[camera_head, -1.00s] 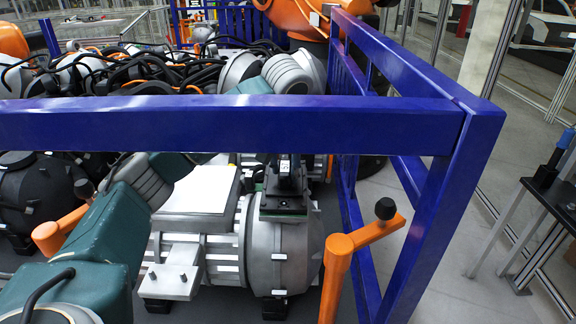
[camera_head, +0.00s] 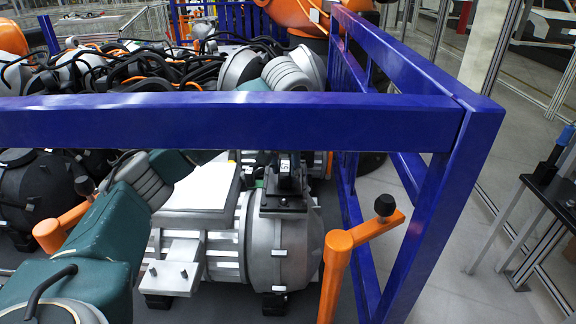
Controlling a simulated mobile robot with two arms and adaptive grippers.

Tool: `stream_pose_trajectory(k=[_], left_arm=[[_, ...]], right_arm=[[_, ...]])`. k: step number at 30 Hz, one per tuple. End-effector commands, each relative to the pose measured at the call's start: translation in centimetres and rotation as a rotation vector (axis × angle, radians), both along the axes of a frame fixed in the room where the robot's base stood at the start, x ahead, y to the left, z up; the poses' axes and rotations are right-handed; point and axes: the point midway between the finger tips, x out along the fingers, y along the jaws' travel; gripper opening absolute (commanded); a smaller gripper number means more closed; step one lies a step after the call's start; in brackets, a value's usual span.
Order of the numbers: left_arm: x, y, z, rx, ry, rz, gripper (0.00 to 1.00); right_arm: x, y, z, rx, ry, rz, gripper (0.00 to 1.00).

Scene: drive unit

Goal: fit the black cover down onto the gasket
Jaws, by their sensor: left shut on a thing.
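My left gripper (camera_head: 285,184) points down over the drive unit (camera_head: 279,248), a silver ribbed housing with a rounded right end. It is shut on the black cover (camera_head: 283,204), a flat dark plate at the top of the housing near its right end. The blue beam hides the upper part of the gripper and wrist. The gasket is not visible; the cover and gripper hide the spot beneath. I cannot tell whether the cover is touching the housing or slightly above it. My right gripper is out of view.
A blue frame (camera_head: 230,121) crosses in front of my left arm, with a post at the right. Orange posts with black knobs (camera_head: 385,205) stand at the near side. Dark cables (camera_head: 170,72) and more units lie behind. A dark table (camera_head: 551,197) stands at the far right.

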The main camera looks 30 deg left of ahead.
Motion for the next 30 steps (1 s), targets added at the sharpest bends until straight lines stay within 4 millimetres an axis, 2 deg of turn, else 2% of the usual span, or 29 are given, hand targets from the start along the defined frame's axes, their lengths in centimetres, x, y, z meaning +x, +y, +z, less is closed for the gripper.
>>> stream_pose_trajectory(k=[1, 4, 14, 17, 24, 30], left_arm=[[0.0, 0.0, 0.0, 0.000, -0.001, 0.000, 0.38], [0.0, 0.0, 0.0, 0.000, 0.000, 0.000, 0.58], [-0.1, -0.1, 0.0, 0.000, 0.003, -0.001, 0.58], [-0.3, -0.3, 1.0, -0.001, 0.001, -0.002, 0.58], [-1.7, -1.2, 5.0, 0.000, -0.002, -0.003, 0.58], [-2.3, -1.5, 6.7, 0.001, -0.002, -0.001, 0.58]], right_arm=[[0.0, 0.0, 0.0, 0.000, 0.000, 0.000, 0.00], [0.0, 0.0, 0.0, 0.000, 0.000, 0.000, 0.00], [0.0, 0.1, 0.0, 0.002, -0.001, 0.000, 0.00], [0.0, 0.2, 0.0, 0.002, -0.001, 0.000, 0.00], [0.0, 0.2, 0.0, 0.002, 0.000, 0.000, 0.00], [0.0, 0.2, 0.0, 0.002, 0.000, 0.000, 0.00]])
